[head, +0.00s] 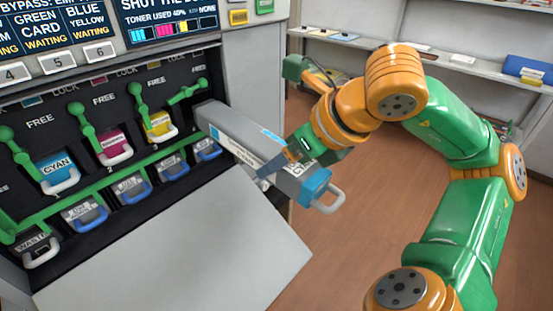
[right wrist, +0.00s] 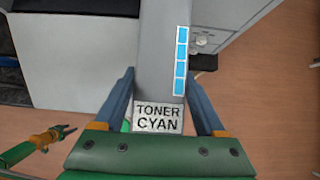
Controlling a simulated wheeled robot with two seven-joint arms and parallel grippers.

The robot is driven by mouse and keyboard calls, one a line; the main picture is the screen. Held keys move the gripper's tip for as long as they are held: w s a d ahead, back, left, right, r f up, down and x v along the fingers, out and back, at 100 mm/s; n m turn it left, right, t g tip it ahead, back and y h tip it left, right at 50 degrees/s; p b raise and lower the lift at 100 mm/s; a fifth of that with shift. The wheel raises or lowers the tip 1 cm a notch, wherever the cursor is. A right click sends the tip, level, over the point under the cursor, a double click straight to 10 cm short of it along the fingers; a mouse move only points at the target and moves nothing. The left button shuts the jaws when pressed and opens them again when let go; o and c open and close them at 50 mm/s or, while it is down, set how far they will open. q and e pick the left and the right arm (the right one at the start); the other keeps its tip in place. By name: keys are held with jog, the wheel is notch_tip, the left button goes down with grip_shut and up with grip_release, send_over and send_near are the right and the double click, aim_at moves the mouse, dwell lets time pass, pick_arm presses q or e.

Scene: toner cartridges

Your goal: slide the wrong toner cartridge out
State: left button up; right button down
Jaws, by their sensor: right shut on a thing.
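A long grey cartridge (head: 232,128) with a cyan end and handle (head: 328,198) sticks far out of the fourth, rightmost upper slot. Its inner end is at the slot opening; I cannot tell how much is inside. In the right wrist view the cartridge (right wrist: 160,60) has a "TONER CYAN" label and blue marks. My right gripper (head: 282,168) is shut across its sides near the cyan end. My left gripper (right wrist: 66,131) shows small in the right wrist view, empty, its fingers apart. Cyan (head: 58,172), magenta (head: 115,147) and yellow (head: 160,126) cartridges sit in the other upper slots.
Green levers (head: 82,120) stand by the slots; the fourth lever (head: 188,92) is tilted sideways. A lower row of blue-handled units (head: 133,187) sits above a lowered grey door (head: 180,250). Shelves (head: 450,62) stand at the back; the floor (head: 330,250) is clear.

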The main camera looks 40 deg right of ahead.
aim_at(307, 169)
jog(key=shift+s+r+b, duration=0.1)
jog(key=shift+s+b, duration=0.15)
jog(key=shift+b, duration=0.05)
jog(key=s, duration=0.1)
jog(key=s+r+b, duration=0.1)
jog(key=s, duration=0.1)
jog(key=shift+s+d+r, duration=0.2)
jog(key=shift+r, duration=0.05)
jog(key=shift+s+r, duration=0.2)
jog(key=shift+s, duration=0.35)
